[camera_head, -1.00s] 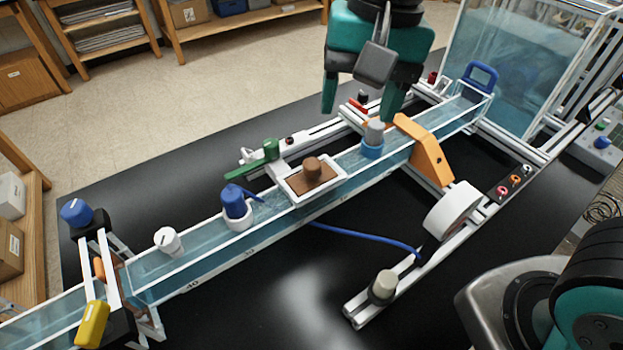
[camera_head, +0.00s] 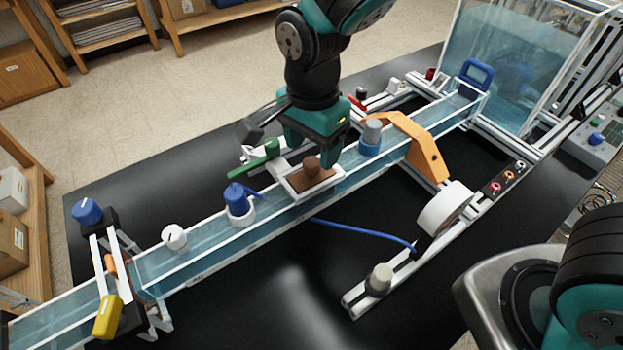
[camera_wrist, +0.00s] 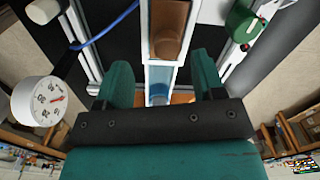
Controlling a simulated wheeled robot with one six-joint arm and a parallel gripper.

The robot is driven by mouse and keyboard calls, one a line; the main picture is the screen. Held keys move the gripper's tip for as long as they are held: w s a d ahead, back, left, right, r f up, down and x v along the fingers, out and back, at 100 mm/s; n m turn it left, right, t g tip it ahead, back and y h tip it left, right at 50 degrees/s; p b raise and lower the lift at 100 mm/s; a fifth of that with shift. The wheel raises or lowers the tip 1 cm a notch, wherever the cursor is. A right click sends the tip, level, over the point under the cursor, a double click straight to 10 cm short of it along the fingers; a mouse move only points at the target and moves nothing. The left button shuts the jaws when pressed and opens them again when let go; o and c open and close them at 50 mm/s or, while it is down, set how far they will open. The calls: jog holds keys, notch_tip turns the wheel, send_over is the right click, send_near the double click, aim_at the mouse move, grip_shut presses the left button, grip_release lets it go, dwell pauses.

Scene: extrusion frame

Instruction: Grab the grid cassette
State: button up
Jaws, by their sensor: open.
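No part is labelled as the grid cassette, and I cannot tell for certain which one it is. A blue loop-handled piece (camera_head: 476,76) stands upright at the far right end of the clear water channel (camera_head: 215,262). A brown block with a rounded knob (camera_head: 312,168) sits in a white frame (camera_head: 298,188) across the channel. My gripper (camera_head: 313,150) is open and points down just behind the brown knob. In the wrist view, the brown knob (camera_wrist: 169,38) shows ahead, between the lines of my spread fingers (camera_wrist: 163,68). Nothing is between the fingertips.
An orange bracket (camera_head: 428,150) spans the channel right of my gripper, beside a grey-topped blue fitting (camera_head: 371,136). A green-handled part (camera_head: 262,152) and a blue knob (camera_head: 237,197) stand left. A blue hose (camera_head: 365,232) crosses the black table. A clear tank (camera_head: 505,65) stands far right.

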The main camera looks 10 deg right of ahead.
aim_at(311, 162)
jog(key=shift+w+f+p, duration=0.25)
jog(key=shift+f+p, duration=0.3)
jog(key=shift+f, duration=0.9)
jog(key=shift+w+f+p, duration=0.2)
jog(key=shift+f+p, duration=0.3)
jog(key=shift+f, duration=0.9)
grip_shut()
